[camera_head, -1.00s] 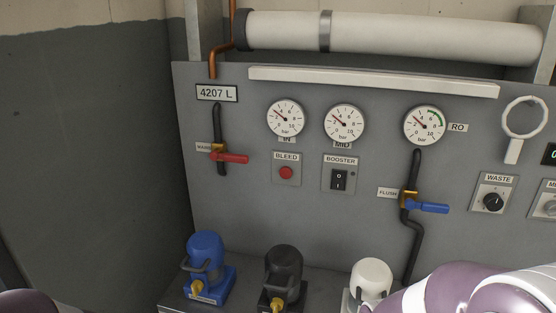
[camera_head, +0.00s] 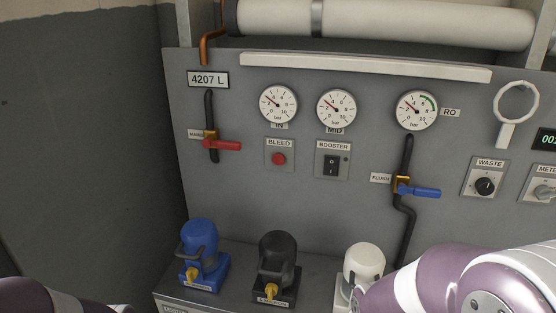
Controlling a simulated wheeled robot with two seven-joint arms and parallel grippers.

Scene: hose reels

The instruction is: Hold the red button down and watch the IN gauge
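The red button (camera_head: 279,159) sits on a small plate labelled BLEED on the grey panel, below and in line with the IN gauge. Nothing touches it. The IN gauge (camera_head: 278,104) is a round white dial marked in bar; its red needle points to the upper left, near the low numbers. Parts of my arms show at the bottom left and bottom right corners. Neither of my grippers is in view.
A red-handled valve (camera_head: 222,144) is left of the button, and the BOOSTER switch (camera_head: 331,165) is right of it. A blue-handled valve (camera_head: 418,191) is further right. Blue (camera_head: 200,247), black (camera_head: 276,257) and white (camera_head: 363,264) canisters stand on the ledge below. The panel front around the button is clear.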

